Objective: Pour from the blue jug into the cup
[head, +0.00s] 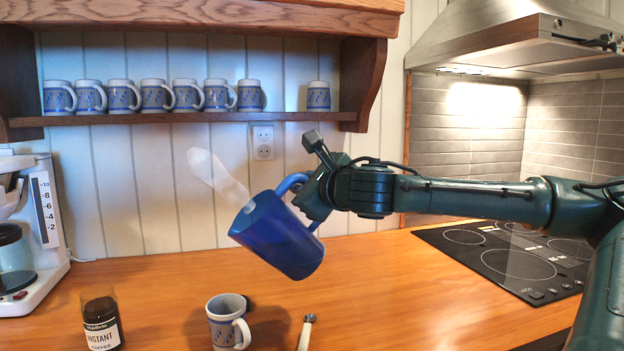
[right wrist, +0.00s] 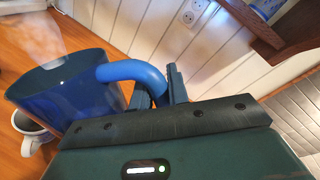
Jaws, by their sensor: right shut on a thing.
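The blue jug (head: 276,237) is in the air above the counter, tilted with its mouth toward the upper left. My right gripper (head: 304,190) is shut on its handle; the right wrist view also shows the jug (right wrist: 68,100) and the handle between the fingers (right wrist: 160,88). Pale steam rises from the jug's mouth. The cup (head: 228,322), white with a blue pattern, stands upright on the counter below and a little left of the jug. It shows partly behind the jug in the right wrist view (right wrist: 32,135). No stream of liquid shows. My left gripper is not in view.
A jar of instant coffee (head: 101,322) stands left of the cup, and a spoon-like utensil (head: 306,332) lies to its right. A coffee maker (head: 35,235) is at the left edge. A stove (head: 500,258) is at the right. Several mugs line a wall shelf (head: 200,117).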

